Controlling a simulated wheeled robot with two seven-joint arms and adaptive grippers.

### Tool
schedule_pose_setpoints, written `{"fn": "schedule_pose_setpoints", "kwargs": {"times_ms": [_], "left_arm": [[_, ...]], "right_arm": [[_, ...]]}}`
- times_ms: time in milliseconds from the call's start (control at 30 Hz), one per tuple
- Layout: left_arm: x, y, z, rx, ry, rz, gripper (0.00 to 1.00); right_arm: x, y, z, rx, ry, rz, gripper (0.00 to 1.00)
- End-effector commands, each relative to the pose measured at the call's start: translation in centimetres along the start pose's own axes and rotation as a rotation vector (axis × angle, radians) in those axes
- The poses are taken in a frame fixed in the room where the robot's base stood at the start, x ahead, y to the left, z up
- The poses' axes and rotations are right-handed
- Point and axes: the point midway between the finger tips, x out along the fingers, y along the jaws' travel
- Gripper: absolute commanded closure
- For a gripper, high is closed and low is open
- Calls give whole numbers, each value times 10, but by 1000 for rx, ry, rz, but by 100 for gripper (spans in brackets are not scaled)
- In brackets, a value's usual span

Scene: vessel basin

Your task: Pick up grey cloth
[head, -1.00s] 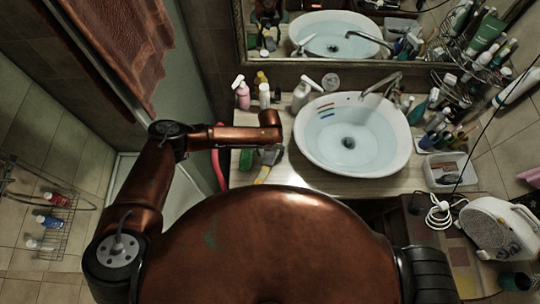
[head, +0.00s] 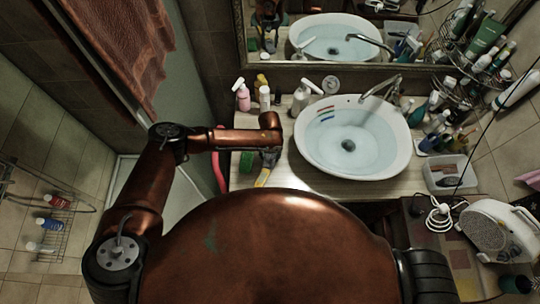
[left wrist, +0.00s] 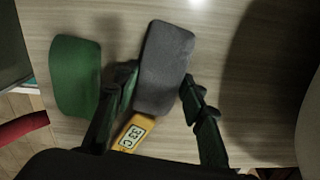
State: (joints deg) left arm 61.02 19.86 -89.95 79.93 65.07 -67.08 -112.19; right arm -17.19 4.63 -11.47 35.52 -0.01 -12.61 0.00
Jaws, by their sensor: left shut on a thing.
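The grey cloth (left wrist: 164,68) is a dark grey rounded block between the fingers of my left gripper (left wrist: 157,85) in the left wrist view. The fingers are shut on its near part, and its far part sticks out beyond them. In the head view my left gripper (head: 268,158) is low over the counter, left of the basin, and mostly hides the cloth. I cannot tell whether the cloth is touching the counter. My right gripper is not in view.
A green sponge (left wrist: 75,75) lies just left of the cloth, and a yellow thermometer (left wrist: 133,133) is close by. The basin (head: 403,163) is to the right. Bottles, including a pink one (head: 242,97), stand behind. A heater (head: 494,230) is at far right.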

Motion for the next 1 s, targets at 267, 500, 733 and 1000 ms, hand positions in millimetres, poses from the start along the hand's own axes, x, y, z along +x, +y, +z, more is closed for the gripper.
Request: {"fn": "schedule_pose_setpoints", "kwargs": {"times_ms": [267,500,733,1000], "left_arm": [[-14,0,0,0,0,-1,79],[-45,-3,-8,2,2,-1,79],[-78,-12,-31,3,1,-1,79],[-104,-30,-78,7,2,-4,79]], "right_arm": [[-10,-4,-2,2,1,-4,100],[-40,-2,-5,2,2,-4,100],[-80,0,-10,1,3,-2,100],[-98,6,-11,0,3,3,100]]}}
